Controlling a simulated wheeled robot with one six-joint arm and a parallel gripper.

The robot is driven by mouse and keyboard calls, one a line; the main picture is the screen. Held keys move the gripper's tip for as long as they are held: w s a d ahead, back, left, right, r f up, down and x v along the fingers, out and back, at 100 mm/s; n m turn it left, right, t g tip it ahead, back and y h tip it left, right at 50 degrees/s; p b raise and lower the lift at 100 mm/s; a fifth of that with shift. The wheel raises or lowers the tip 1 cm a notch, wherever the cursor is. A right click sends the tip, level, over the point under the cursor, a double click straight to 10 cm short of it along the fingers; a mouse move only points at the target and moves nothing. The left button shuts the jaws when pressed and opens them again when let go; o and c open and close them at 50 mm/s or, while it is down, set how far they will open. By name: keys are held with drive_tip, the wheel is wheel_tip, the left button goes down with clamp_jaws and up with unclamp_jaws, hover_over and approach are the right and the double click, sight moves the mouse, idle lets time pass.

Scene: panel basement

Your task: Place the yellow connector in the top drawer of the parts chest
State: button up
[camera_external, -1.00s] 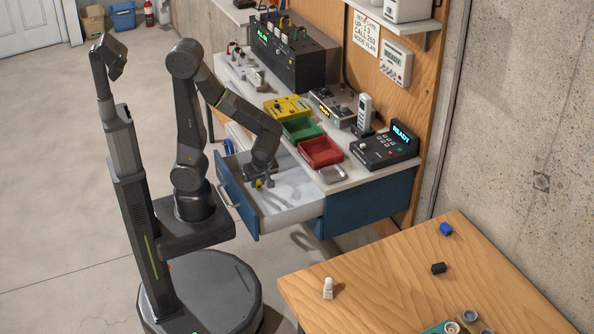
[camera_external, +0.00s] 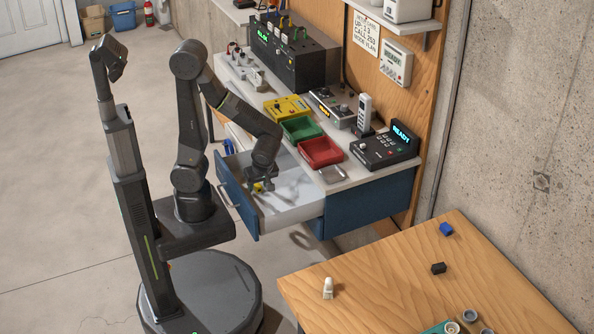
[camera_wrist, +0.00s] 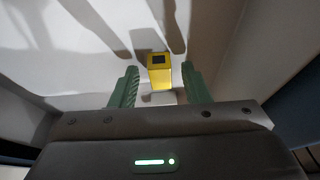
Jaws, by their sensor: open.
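The yellow connector (camera_wrist: 160,76) lies between the two green fingers of my gripper (camera_wrist: 159,88) in the wrist view, with a visible gap to each finger. My gripper is open and is down inside the pulled-out drawer (camera_external: 296,212) of the blue parts chest (camera_external: 362,203). The connector also shows as a small yellow spot (camera_external: 259,187) below my gripper (camera_external: 261,184) in the external view. It appears to be on or very near the white drawer floor. The far part of the drawer is hidden behind my arm.
A wooden table (camera_external: 390,290) at the front right holds a white piece (camera_external: 328,288), a black block (camera_external: 438,268) and a blue block (camera_external: 446,229).

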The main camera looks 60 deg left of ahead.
drive_tip(key=p+v, duration=0.1)
drive_tip(key=v, duration=1.1)
